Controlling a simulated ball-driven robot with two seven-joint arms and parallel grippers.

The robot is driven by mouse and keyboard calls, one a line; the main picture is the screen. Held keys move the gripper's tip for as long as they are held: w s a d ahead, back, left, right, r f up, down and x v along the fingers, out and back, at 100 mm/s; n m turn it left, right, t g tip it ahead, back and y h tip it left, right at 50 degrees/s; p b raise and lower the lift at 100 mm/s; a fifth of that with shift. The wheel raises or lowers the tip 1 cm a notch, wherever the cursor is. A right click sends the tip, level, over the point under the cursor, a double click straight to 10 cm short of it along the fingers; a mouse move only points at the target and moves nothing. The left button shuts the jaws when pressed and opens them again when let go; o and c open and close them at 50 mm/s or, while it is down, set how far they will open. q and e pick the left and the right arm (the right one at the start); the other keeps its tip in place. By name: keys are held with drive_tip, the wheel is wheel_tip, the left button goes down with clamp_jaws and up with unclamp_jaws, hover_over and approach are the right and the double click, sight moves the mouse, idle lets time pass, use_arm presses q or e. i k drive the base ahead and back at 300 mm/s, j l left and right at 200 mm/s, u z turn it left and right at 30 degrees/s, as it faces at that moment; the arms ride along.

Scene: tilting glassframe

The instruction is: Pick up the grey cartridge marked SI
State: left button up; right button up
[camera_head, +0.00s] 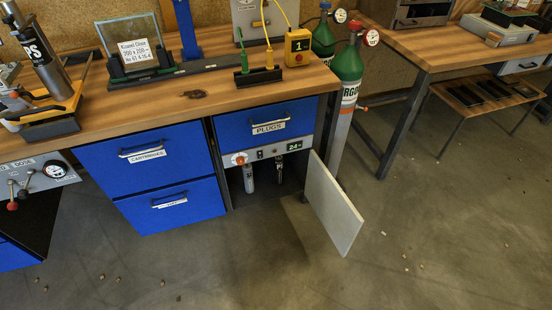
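A grey cartridge (249,179) stands upright in the open cabinet compartment under the bench; its marking is too small to read. A darker cartridge (279,171) with a small pale label stands to its right in the same compartment; that label is also unreadable. A larger grey cylinder (41,58) with a dark label ending in "PS" leans on the bench at the far left. Neither of my grippers is in view.
The grey cabinet door (335,205) stands open, swung out to the right. Blue drawers marked CARTRIDGES (160,160) and PLUGS (268,124) are shut. A green gas bottle (346,75) stands right of the cabinet. The floor (290,275) in front is mostly clear, with small scraps.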

sight(247, 168)
drive_tip(key=i+l+z, duration=0.1)
drive_tip(key=i+z, duration=0.2)
drive_tip(key=i, duration=0.35)
drive_tip(key=i+z, duration=0.25)
drive_tip(key=i, duration=0.4)
